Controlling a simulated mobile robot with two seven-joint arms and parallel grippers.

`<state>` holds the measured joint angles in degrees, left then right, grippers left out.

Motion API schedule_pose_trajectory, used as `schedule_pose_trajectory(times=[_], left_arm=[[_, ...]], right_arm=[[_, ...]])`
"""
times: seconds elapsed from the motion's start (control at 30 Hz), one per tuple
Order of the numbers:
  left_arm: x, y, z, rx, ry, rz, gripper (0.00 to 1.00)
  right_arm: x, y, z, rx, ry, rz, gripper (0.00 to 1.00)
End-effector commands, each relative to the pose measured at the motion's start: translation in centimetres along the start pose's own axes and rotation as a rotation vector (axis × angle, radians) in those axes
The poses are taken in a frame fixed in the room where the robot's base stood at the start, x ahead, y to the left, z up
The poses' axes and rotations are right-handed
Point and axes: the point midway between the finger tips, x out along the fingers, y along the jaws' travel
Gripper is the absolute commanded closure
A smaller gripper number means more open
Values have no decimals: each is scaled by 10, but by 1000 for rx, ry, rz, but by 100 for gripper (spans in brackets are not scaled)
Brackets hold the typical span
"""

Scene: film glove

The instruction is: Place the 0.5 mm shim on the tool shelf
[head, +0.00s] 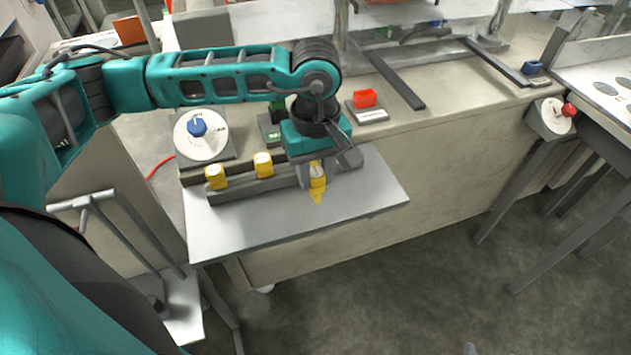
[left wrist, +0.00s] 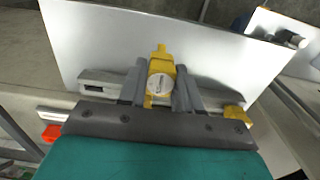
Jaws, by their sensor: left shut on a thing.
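My left gripper (head: 317,178) points down over the metal tool shelf (head: 355,207) at the front of the bench. It is shut on a yellow shim piece (left wrist: 160,70) with a pale round face, held between its two dark fingers. The piece's pointed end (head: 318,197) shows below the gripper in the head view. It is at the right part of a grey rack (head: 235,188) on the shelf; I cannot tell whether it touches it. Two similar yellow pieces (head: 215,176) (head: 263,164) stand at the rack to the left. No thickness marking is readable. My right gripper is not visible.
A dial with a blue knob (head: 197,127) stands behind the rack at the left. A red block on a grey base (head: 366,98) is on the bench (head: 440,110) to the right. The shelf's front and right parts are bare.

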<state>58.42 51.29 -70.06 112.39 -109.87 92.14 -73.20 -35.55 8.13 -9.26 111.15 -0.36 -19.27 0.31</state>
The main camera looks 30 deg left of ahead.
Motion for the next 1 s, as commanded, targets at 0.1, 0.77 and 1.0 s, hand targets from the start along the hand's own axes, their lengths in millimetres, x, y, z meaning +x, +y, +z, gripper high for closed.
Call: schedule_pose_trajectory(times=[0.1, 0.77, 1.0], left_arm=[[20, -1, 1, 0, -3, -4, 98], [34, 0, 0, 0, -1, 0, 51], [34, 0, 0, 0, -1, 0, 42]], right_arm=[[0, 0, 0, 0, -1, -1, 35], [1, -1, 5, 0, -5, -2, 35], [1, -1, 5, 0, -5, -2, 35]])
